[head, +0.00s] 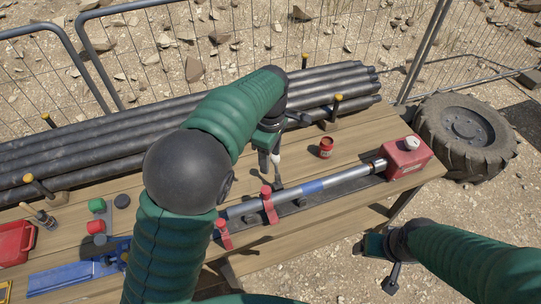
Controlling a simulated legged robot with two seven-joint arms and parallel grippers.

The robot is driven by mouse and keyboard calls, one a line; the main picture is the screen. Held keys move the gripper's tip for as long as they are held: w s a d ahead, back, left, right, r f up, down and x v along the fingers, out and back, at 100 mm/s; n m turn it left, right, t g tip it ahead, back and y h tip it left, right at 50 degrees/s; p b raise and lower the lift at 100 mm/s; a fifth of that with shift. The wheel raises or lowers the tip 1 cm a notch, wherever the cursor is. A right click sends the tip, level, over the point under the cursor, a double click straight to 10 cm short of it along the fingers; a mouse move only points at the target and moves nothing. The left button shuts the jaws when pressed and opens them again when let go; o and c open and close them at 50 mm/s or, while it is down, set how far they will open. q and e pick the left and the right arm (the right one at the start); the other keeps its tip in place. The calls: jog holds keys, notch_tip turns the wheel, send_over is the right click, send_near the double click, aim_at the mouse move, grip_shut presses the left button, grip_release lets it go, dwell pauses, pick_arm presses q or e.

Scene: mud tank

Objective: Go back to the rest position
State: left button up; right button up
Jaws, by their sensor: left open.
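My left gripper (275,165) points down above the wooden table (345,150), just behind the silver cylinder with a blue band (312,186). Its jaws are open; I cannot make out anything between them. The green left arm crosses the middle of the view and hides part of the table and pipes. My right gripper (388,262) is at the lower right, off the table's front edge and over the gravel. Whether its jaws are open or shut is unclear.
The cylinder lies along a dark rail with red clamps (269,205), its right end at a red block (407,158). A small red can (326,147) stands behind it. Black pipes (70,150) lie along the back. A tyre (465,135) sits right; a fence (250,30) stands behind.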

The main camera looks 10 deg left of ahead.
pick_arm(q)
jog(key=shift+a, duration=0.1)
jog(key=s+a+f+m+t, duration=0.1)
jog(key=s+a+f+m, duration=0.1)
jog(key=s+m, duration=0.3)
jog(key=s+a+f+m+b, duration=0.1)
jog(key=s+a+f+m, duration=0.2)
jog(key=s+m, duration=0.2)
jog(key=s+a+f+m+t, duration=0.1)
jog(key=s+a+f+m, duration=0.2)
jog(key=s+m, duration=0.2)
jog(key=s, duration=0.3)
jog(key=shift+s+a+f+t, duration=0.2)
jog(key=shift+s+a+t, duration=0.05)
jog(key=shift+a+t, duration=0.05)
jog(key=shift+s+a, duration=0.1)
jog(key=shift+s, duration=0.05)
jog(key=shift+a, duration=0.1)
